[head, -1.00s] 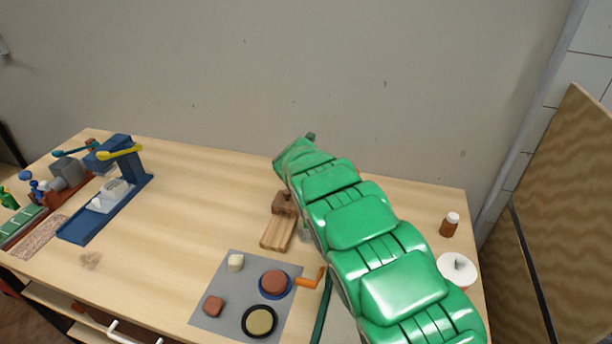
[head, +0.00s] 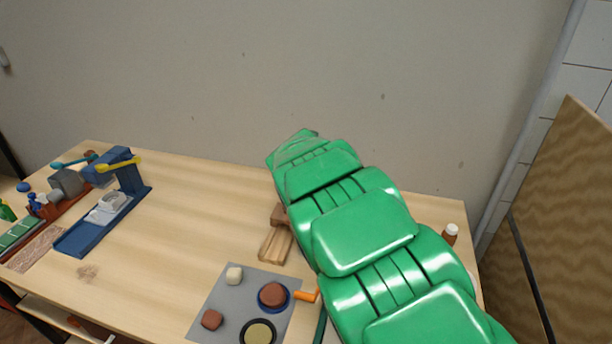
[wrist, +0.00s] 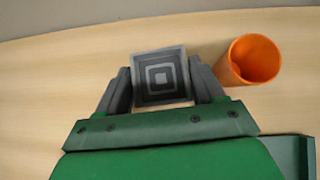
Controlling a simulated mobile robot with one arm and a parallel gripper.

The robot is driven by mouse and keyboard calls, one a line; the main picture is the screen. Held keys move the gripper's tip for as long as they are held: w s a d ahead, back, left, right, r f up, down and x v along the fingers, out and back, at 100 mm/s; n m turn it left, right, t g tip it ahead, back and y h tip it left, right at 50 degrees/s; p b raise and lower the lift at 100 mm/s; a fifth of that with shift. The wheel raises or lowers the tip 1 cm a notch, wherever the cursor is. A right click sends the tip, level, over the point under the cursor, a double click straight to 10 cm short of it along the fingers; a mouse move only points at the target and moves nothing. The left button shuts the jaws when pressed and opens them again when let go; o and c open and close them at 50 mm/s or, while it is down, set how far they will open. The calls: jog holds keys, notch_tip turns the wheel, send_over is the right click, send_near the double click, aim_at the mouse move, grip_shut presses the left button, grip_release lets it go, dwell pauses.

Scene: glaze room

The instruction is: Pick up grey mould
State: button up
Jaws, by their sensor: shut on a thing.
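The grey mould (wrist: 160,78) is a square grey block with nested square rings on its face, in the upper middle of the wrist view. My gripper (wrist: 162,88) is shut on it, with one dark finger at its left side and one at its right. Whether the mould touches the table is hard to tell. In the head view my green arm hides both the gripper and the mould.
An orange cup (wrist: 252,60) stands close to the right finger. In the head view, a wooden piece (head: 276,245), a grey mat (head: 222,303) with several round items and a brown bottle (head: 450,236) are near my arm. A blue stand (head: 88,232) is at left, with clear table between.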

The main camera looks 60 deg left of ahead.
jog(key=s+d+r, duration=0.2)
jog(key=d+r, duration=0.1)
jog(key=d, duration=0.3)
jog(key=shift+s+d+r, duration=0.2)
jog(key=shift+s+d, duration=0.15)
jog(key=shift+s, duration=0.05)
